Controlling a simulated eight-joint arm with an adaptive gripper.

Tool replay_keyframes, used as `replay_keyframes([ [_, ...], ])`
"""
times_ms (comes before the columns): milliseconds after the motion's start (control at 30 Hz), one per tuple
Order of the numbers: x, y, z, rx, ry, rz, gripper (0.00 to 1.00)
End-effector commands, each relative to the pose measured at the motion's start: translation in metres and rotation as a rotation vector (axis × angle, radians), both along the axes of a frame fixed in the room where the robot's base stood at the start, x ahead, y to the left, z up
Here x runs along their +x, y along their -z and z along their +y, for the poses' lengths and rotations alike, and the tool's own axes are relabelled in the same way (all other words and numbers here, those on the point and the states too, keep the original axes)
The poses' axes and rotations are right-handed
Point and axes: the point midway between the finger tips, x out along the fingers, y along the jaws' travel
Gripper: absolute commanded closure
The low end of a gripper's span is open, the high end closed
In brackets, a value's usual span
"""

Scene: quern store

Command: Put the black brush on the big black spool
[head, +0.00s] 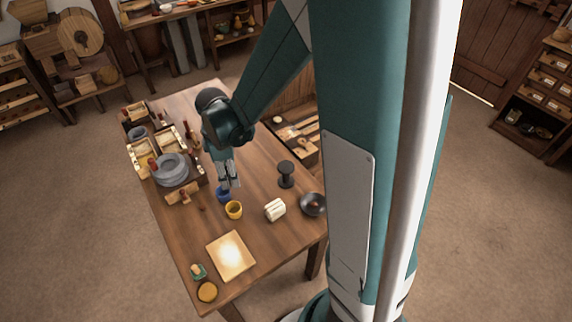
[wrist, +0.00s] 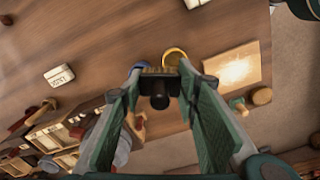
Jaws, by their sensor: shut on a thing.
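My gripper (wrist: 160,95) is shut on the black brush (wrist: 160,87), whose pale bristles face away from me in the wrist view. In the head view my gripper (head: 230,180) hangs above the table beside the blue cup, and the brush is too small to make out there. The big black spool (head: 286,175) stands upright on the table to the right of my gripper, apart from it, with nothing seen on top. The spool does not show in the wrist view.
A blue cup (head: 223,194) and yellow cup (head: 234,210) stand close to my gripper. A white block (head: 275,210) and dark bowl (head: 313,204) are near the spool. A pale board (head: 231,256) lies at the front. Grey stacked discs (head: 172,170) and boxes crowd the left.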

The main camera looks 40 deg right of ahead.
Motion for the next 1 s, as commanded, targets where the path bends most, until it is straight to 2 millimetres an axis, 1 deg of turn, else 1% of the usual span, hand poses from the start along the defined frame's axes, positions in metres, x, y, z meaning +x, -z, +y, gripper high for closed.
replay_keyframes([
  [33,0.001,-0.004,-0.012,0.000,0.019,0.000,0.80],
  [467,0.003,-0.024,-0.099,0.000,0.161,0.000,0.80],
  [800,-0.006,-0.039,-0.168,0.000,0.273,0.000,0.80],
  [1000,-0.012,-0.046,-0.200,0.000,0.326,0.000,0.80],
])
